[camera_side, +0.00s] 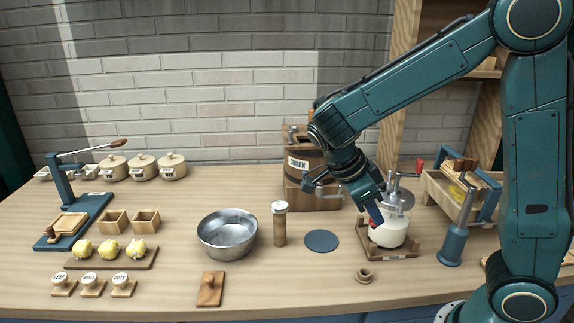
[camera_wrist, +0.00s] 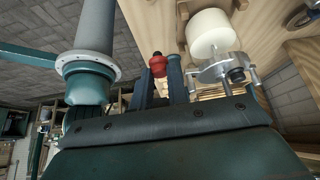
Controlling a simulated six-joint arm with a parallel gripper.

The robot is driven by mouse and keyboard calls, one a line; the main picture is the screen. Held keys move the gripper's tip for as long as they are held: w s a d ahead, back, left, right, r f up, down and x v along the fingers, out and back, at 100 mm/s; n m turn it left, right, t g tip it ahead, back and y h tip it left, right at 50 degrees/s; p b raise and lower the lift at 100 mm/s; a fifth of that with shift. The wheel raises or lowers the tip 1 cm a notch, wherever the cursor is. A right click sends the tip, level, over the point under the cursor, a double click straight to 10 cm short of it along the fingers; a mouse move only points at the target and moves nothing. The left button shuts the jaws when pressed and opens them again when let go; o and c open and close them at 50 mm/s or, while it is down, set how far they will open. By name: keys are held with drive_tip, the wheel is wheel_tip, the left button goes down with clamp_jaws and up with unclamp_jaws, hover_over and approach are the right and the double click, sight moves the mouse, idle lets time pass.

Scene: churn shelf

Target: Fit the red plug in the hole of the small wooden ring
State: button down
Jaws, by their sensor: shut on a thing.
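My gripper (camera_side: 374,210) is shut on the red plug (camera_wrist: 158,66), which sits between the two blue-grey fingers in the wrist view. Only a small red part of the plug (camera_side: 373,216) shows in the side view, pointing down and tilted. The small wooden ring (camera_side: 364,276) lies on the table near its front edge, its hole facing up. My gripper is above and behind the ring, apart from it, close to the left side of the white jar. I cannot make out the ring in the wrist view.
The white jar (camera_side: 388,234) with its metal crank top stands on a wooden tray (camera_side: 404,254), close beside my gripper. A dark blue disc (camera_side: 321,241), a wooden cylinder (camera_side: 280,226) and a metal bowl (camera_side: 227,243) are to the left. The table around the ring is clear in front.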

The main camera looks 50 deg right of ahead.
wheel_tip(320, 180, down, 7)
idle(0.3)
drive_tip(key=shift+f, duration=0.2)
drive_tip(key=shift+f, duration=2.15)
drive_tip(key=shift+f, duration=1.2)
idle(1.1)
idle(0.6)
drive_tip(key=c, duration=1.3)
unclamp_jaws()
drive_tip(key=c, duration=0.4)
drive_tip(key=shift+w+r, duration=0.1)
drive_tip(key=shift+r, duration=0.05)
drive_tip(key=shift+v, duration=3.55)
